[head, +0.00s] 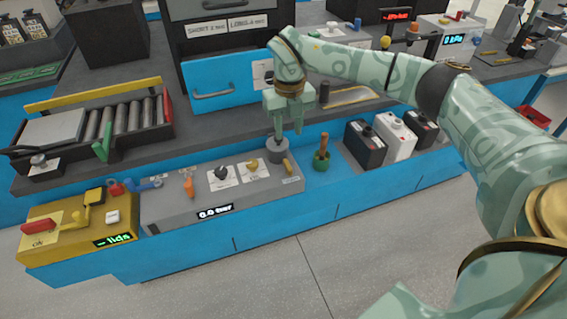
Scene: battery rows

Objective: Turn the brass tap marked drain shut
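A small brass lever tap (288,166) stands at the right end of the grey console (170,212), beside a dark grey cylinder (277,153). A small label (291,180) is just in front of it, too small to read. My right gripper (289,134) points down above the cylinder and the tap. Its two fingers are apart, with nothing seen between them. It looks slightly behind and above the tap; I cannot tell whether a fingertip touches the cylinder. My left gripper is not in view.
On the console are a brass knob (253,164), a black knob (220,173), an orange handle (189,186) and a 0.0 bar display (214,212). A green pot (321,160) with an orange-brown handle stands to the right, then black and white canisters (396,138). A yellow box (75,240) is at left.

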